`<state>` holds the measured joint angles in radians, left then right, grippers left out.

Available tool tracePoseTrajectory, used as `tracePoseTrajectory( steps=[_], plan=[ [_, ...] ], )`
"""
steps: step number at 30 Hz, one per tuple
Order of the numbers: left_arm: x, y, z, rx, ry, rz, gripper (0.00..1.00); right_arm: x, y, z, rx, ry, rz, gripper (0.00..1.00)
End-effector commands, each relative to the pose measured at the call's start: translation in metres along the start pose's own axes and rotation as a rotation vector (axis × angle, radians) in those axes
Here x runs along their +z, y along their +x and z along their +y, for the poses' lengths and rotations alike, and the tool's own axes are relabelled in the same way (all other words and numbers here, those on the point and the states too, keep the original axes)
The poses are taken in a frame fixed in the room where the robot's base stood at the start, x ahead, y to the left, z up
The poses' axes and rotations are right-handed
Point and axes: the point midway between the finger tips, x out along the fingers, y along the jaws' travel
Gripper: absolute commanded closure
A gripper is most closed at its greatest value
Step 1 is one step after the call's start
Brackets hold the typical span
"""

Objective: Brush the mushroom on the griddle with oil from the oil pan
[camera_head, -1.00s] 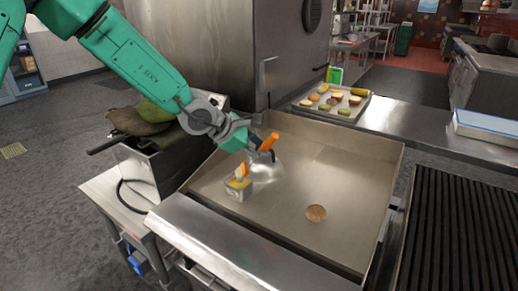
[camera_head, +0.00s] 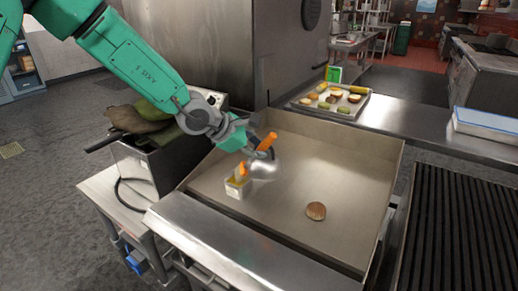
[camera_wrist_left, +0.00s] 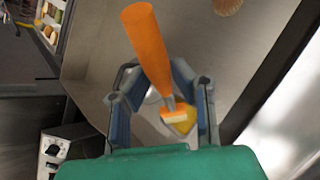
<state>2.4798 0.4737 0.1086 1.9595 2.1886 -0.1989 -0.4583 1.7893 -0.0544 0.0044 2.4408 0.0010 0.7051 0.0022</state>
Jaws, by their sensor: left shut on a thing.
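My left gripper (camera_head: 258,154) is shut on an orange-handled brush (camera_head: 268,141) over the left part of the griddle (camera_head: 345,165). In the left wrist view the brush (camera_wrist_left: 148,45) stands tilted between the fingers. Its pale bristle end overlaps the yellow oil in the small oil pan (camera_head: 238,188). I cannot tell how deep the bristles sit. The oil pan stands on the griddle, left of the mushroom (camera_head: 316,211), which is round and brown and lies near the griddle's front. The mushroom's edge also shows at the top of the left wrist view (camera_wrist_left: 228,5). My right gripper is out of view.
A tray (camera_head: 300,103) of cut vegetables rests on the counter behind the griddle. A ridged dark grill (camera_head: 460,225) is at the right. A metal box (camera_head: 155,160) with green and brown items stands left. The griddle around the mushroom is clear, inside raised walls.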

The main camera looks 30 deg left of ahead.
Motion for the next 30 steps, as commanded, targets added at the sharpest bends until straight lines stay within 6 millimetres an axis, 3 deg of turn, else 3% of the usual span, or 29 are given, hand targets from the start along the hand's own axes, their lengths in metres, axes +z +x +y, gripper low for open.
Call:
tracePoseTrajectory(
  steps=[15, 30],
  plan=[
    [0.001, 0.0, -0.001, -0.003, 0.0, 0.005, 1.0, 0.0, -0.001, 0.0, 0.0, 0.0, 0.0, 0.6],
    [0.025, -0.028, 0.017, -0.001, 0.001, 0.001, 1.0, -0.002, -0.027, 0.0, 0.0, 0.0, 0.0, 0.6]
  ],
)
